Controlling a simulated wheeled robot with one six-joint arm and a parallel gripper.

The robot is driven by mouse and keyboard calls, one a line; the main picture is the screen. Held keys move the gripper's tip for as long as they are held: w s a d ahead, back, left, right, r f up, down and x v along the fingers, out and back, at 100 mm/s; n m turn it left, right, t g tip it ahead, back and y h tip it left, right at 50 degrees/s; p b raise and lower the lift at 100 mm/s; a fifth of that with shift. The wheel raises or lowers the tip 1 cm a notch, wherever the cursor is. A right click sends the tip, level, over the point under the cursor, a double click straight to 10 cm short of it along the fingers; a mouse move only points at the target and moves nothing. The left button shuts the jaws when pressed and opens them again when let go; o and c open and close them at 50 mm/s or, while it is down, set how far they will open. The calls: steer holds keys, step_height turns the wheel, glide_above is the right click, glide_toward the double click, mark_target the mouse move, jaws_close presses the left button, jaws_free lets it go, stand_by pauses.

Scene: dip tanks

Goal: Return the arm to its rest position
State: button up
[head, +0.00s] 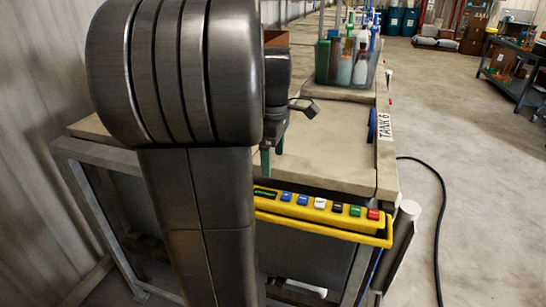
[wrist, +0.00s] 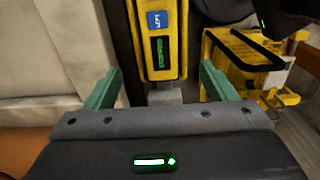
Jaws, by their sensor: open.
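My arm (head: 200,190) fills the left and middle of the head view, with its bent joint high in front of the bench. My gripper (head: 272,150) shows just right of the arm, over the near part of the bench top and partly hidden by the arm. In the wrist view my gripper (wrist: 160,72) has its two green fingers wide apart, with nothing held between them. Beyond the fingers is a yellow control box (wrist: 171,68) with a blue button and a green display. I cannot tell whether they touch it.
A yellow button panel (head: 320,208) with coloured buttons runs along the bench front. The bench top (head: 335,150) bears a "TANK 6" label (head: 384,124) and a bin of bottles (head: 345,75). A black cable (head: 440,220) lies on the open floor (head: 480,170) at right.

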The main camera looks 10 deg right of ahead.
steer(key=shift+f, duration=0.1)
glide_above(273, 196)
steer(key=shift+f, duration=3.45)
